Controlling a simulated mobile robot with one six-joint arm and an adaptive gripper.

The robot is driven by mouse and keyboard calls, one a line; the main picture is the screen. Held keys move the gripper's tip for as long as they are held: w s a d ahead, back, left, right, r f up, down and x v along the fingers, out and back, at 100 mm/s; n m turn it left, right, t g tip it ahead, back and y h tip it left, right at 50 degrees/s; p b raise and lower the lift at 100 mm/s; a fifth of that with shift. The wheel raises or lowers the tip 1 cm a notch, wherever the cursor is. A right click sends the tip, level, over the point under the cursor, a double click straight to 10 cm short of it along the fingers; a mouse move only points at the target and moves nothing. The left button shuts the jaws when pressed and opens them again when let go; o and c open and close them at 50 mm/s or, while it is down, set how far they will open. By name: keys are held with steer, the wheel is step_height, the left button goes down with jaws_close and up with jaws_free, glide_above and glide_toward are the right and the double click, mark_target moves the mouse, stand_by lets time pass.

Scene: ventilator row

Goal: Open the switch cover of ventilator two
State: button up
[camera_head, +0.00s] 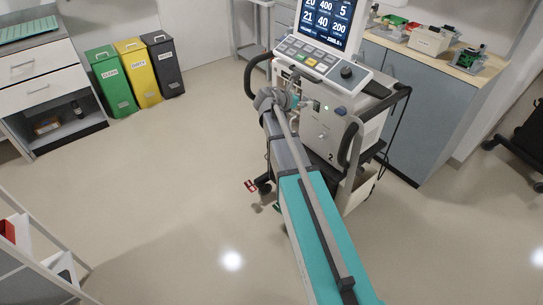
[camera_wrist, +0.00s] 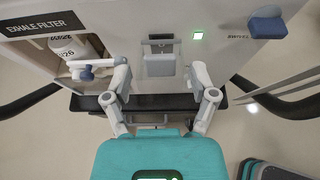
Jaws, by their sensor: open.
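Ventilator two (camera_head: 350,105) stands ahead of me, with its lit screen on top. The wrist view shows its panel (camera_wrist: 222,60) close up. A small pale, translucent-looking switch cover (camera_wrist: 160,66) sits at the middle of that panel below a dark bracket. I cannot tell whether the cover is raised at all. My gripper (camera_wrist: 161,72) is open, with one finger on each side of the cover and nothing held between them. I cannot tell if the tips touch the panel. In the head view my gripper (camera_head: 271,99) is at the ventilator's left front, and the cover is hidden.
An exhale filter bay (camera_wrist: 62,47) with a white and blue fitting lies left of the cover. A green light (camera_wrist: 197,36) and a blue part (camera_wrist: 267,28) are to the right. Dark handles flank the ventilator. Bins (camera_head: 112,80) and a counter (camera_head: 440,55) stand behind.

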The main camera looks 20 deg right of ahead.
steer(key=p+v, duration=0.5)
steer(key=v, duration=0.8)
steer(key=s+a+f+m+g+y+p, duration=0.2)
steer(key=s+a+f+m+y, duration=0.1)
steer(key=s+m, duration=0.5)
steer(key=s+a+f+m+g+y+p, duration=0.2)
steer(key=s+a+f+m+y, duration=0.1)
steer(key=s+m+y, duration=0.4)
steer(key=shift+s+a+f+m, duration=0.2)
steer(key=shift+s+a+m, duration=0.7)
steer(key=shift+s+m, duration=0.8)
steer(key=shift+w+m, duration=0.3)
steer(key=shift+w, duration=0.05)
steer(key=s+a+m+y, duration=0.1)
steer(key=s+a+r+m+p, duration=0.1)
steer(key=s+a+m+g+y+p, duration=0.1)
steer(key=shift+s+r+y, duration=0.2)
steer(key=shift+r+y, duration=0.1)
stand_by(1.8)
